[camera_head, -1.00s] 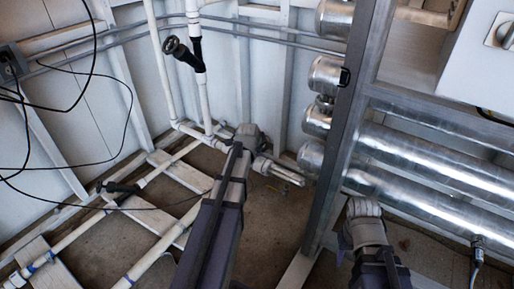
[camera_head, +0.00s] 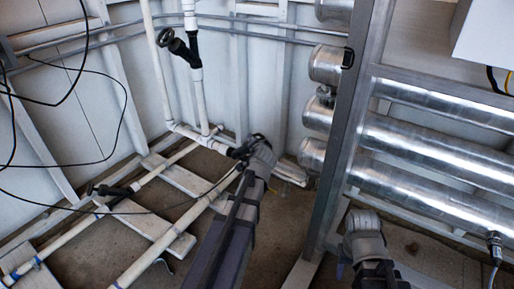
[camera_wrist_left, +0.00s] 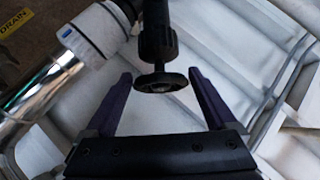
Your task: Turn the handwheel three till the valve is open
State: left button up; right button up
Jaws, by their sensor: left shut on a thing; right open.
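A black handwheel (camera_wrist_left: 161,82) on a black valve stem (camera_wrist_left: 157,35) shows in the left wrist view. The fingers of my left gripper (camera_wrist_left: 160,80) stand on either side of its rim, shut on it. In the head view the wrist of my left arm (camera_head: 255,152) is by the white pipes at the wall's foot, and the gripped wheel cannot be made out there. My right gripper (camera_head: 362,222) is low, in front of the steel frame; it is open, with its fingers hard to see.
Other black-handled valves sit on the upper white pipe (camera_head: 178,45) and the floor-level pipe (camera_head: 113,190). A steel post (camera_head: 347,130) and shiny cylinders (camera_head: 430,145) stand to the right. Black cables hang at the left.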

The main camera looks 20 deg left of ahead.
dwell(0.4)
pick_arm(q)
jog(key=o, duration=1.1)
jog(key=shift+r, duration=0.1)
jog(key=shift+c, duration=0.2)
jog(key=p+v, duration=0.3)
jog(key=v, duration=0.4)
jog(key=shift+s+d, duration=0.3)
jog(key=shift+r, duration=0.1)
